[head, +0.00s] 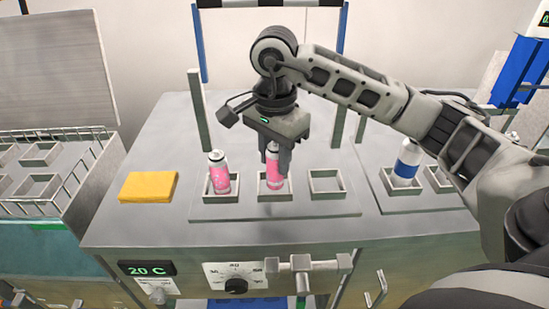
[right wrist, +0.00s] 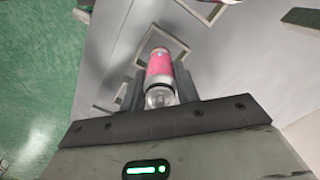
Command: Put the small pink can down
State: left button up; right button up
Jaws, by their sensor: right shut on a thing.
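My right gripper (head: 278,155) is shut on a small pink can (head: 273,178), which stands upright at the middle square holder (head: 276,195) of a row on the metal bench. In the right wrist view the pink can (right wrist: 160,68) sits between the fingers of the gripper (right wrist: 158,90). The can's lower end is at the holder; whether it rests on the bottom is hidden. My left gripper is not in view.
The right holder (head: 326,182) of the row is empty. A yellow block (head: 148,187) lies left of the row. A blue and white can (head: 407,163) stands in a holder on the right. A wire crate (head: 75,195) stands at far left. Upright posts (head: 199,112) rise behind the row.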

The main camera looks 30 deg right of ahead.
jog(key=shift+f, duration=0.6)
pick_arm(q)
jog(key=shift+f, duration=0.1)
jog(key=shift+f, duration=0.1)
pick_arm(e)
jog(key=shift+f, duration=0.25)
jog(key=o, duration=1)
jog(key=shift+r, duration=0.1)
jog(key=shift+r, duration=0.15)
pick_arm(q)
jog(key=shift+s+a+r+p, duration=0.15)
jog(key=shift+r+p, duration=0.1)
jog(key=shift+p, duration=0.45)
pick_arm(e)
notch_tip(320, 180, up, 12)
jog(key=shift+r, duration=0.1)
